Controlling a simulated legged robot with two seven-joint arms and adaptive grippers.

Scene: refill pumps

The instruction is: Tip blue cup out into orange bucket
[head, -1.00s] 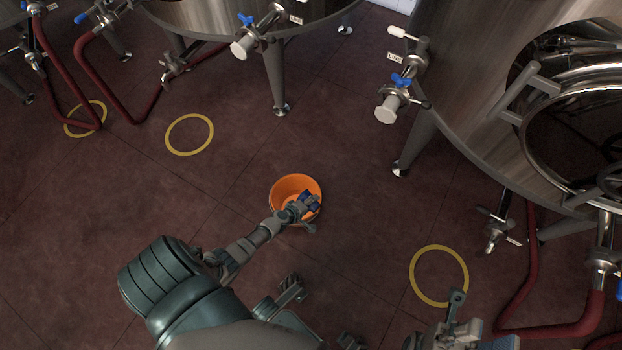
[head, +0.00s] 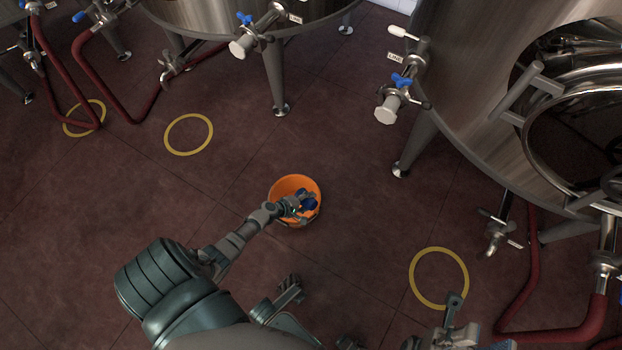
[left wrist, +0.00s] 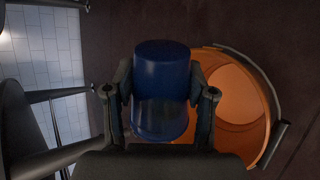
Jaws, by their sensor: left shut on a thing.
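The orange bucket (head: 284,187) stands on the floor in the middle of the head view. My left gripper (head: 297,208) is over its opening, shut on the blue cup (head: 309,201). In the left wrist view, the blue cup (left wrist: 161,85) sits between the two fingers of the gripper (left wrist: 161,100). The orange bucket (left wrist: 238,90) shows behind it to the right, with a dark handle along its rim. The cup looks tilted, but its exact angle and contents cannot be told.
Steel tanks (head: 465,110) on legs stand at the back and right. Red hoses (head: 530,270) run near the floor. Yellow rings (head: 439,247) mark the floor. The floor around the bucket is clear.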

